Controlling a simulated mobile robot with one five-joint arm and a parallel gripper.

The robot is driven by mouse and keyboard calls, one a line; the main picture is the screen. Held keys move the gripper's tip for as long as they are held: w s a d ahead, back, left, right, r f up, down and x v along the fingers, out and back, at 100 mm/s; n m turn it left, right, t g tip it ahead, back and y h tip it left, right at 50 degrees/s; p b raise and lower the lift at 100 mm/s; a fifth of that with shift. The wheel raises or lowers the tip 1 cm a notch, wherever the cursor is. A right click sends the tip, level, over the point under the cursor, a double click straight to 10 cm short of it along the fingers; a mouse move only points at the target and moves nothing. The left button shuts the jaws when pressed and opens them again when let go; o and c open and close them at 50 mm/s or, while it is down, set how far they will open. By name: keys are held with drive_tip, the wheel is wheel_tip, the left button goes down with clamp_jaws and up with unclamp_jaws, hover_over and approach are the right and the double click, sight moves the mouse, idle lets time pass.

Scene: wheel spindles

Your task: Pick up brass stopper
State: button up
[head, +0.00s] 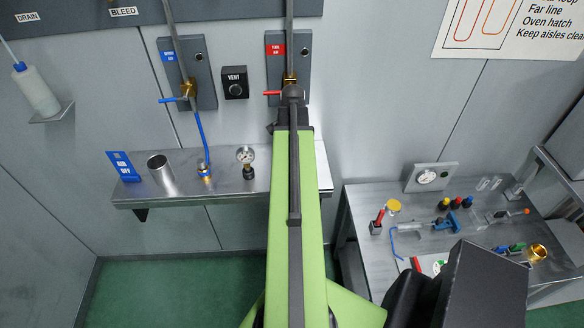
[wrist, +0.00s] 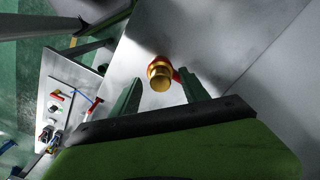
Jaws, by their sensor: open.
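A brass-coloured, round-topped stopper (wrist: 159,79) with a red part at its edge shows in the wrist view, over a grey metal surface. My gripper (wrist: 162,73) is open, with one dark green finger on each side of the stopper in the picture. Gaps show on both sides, and I see no grip on it. How far the fingertips are from it in depth, I cannot tell. In the head view my green arm reaches toward the wall across the shelf (head: 232,182) and hides the stopper and fingers.
A red-handled valve (head: 289,82) is on the wall behind. A lower bench (head: 360,254) with several tools stands at the right.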

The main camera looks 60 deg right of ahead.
drive_tip(key=shift+r, duration=0.1)
clamp_jaws()
idle(0.4)
drive_tip(key=shift+r+p, duration=0.3)
drive_tip(key=shift+p, duration=0.15)
drive_tip(key=r+p, duration=0.2)
drive_tip(key=s+r+p, duration=0.1)
drive_tip(key=r+p, duration=0.1)
drive_tip(key=shift+r+p, duration=0.4)
drive_tip(key=s+d+r+p, duration=0.2)
drive_tip(key=s+r+p, duration=0.3)
drive_tip(key=s, duration=0.5)
drive_tip(key=shift+s+d+r+p, duration=0.15)
drive_tip(key=shift+s+r+p, duration=0.05)
drive_tip(key=shift+r+p, duration=0.1)
